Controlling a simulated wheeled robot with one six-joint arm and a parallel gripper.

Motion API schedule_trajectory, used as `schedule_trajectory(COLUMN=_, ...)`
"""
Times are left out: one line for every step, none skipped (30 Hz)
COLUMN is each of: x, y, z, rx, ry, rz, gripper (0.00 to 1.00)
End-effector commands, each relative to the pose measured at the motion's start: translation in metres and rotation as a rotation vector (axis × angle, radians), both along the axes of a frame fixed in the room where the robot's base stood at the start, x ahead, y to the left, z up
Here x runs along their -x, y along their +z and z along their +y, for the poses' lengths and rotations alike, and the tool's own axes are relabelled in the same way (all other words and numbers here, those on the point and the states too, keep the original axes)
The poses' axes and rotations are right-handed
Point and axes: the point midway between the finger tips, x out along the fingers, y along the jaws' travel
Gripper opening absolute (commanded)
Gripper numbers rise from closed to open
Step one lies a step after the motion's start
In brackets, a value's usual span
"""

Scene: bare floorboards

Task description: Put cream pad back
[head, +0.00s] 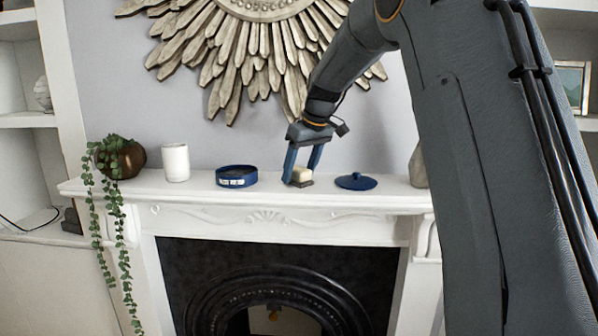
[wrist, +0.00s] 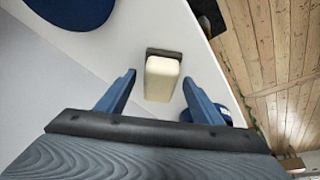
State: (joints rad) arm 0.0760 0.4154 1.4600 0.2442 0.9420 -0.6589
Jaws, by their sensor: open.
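A cream pad (head: 302,174) stands on the white mantel (head: 390,196), with a dark slab (head: 304,184) at its base. In the wrist view the cream pad (wrist: 162,80) lies between my two blue fingers, with the dark slab (wrist: 164,53) at its far end. My gripper (head: 300,178) is open, pointing down, one finger on each side of the pad, with visible gaps in the wrist view (wrist: 159,77). An open round blue tin (head: 237,176) with a pale label stands left of the gripper.
A white cup (head: 175,163) and a bronze pot with a trailing plant (head: 121,158) stand farther left on the mantel. A pale vase (head: 418,168) is at the right, partly behind my arm. A sunburst mirror frame (head: 262,45) hangs above. Wooden floor (wrist: 280,60) shows beyond the mantel edge.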

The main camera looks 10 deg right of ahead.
Motion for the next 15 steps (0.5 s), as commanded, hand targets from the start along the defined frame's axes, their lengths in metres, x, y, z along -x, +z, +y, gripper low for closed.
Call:
schedule_trajectory(x=0.001, y=0.004, z=-0.001, rx=0.000, ry=0.000, rz=-0.002, gripper=0.60)
schedule_trajectory(x=0.002, y=0.007, z=-0.001, rx=0.000, ry=0.000, rz=-0.002, gripper=0.60)
schedule_trajectory(x=0.003, y=0.011, z=-0.002, rx=0.000, ry=-0.001, rz=-0.004, gripper=0.60)
schedule_trajectory(x=0.004, y=0.016, z=-0.003, rx=0.000, ry=0.000, rz=-0.005, gripper=0.60)
schedule_trajectory(x=0.006, y=0.020, z=-0.004, rx=0.000, ry=0.000, rz=-0.005, gripper=0.60)
schedule_trajectory(x=0.009, y=0.027, z=-0.005, rx=0.001, ry=-0.001, rz=-0.005, gripper=0.60)
schedule_trajectory(x=0.011, y=0.032, z=-0.006, rx=0.001, ry=-0.001, rz=-0.005, gripper=0.60)
schedule_trajectory(x=0.013, y=0.039, z=-0.008, rx=0.000, ry=-0.001, rz=-0.006, gripper=0.60)
schedule_trajectory(x=0.016, y=0.046, z=-0.009, rx=0.001, ry=-0.001, rz=-0.005, gripper=0.60)
schedule_trajectory(x=0.018, y=0.052, z=-0.010, rx=0.001, ry=0.000, rz=-0.006, gripper=0.60)
schedule_trajectory(x=0.020, y=0.058, z=-0.011, rx=0.001, ry=0.000, rz=-0.005, gripper=0.60)
schedule_trajectory(x=0.023, y=0.065, z=-0.013, rx=0.001, ry=0.000, rz=-0.005, gripper=0.60)
schedule_trajectory(x=0.025, y=0.071, z=-0.014, rx=0.001, ry=0.000, rz=-0.004, gripper=0.60)
schedule_trajectory(x=0.026, y=0.076, z=-0.015, rx=0.001, ry=0.000, rz=-0.005, gripper=0.60)
schedule_trajectory(x=0.029, y=0.083, z=-0.016, rx=0.001, ry=0.000, rz=-0.004, gripper=0.60)
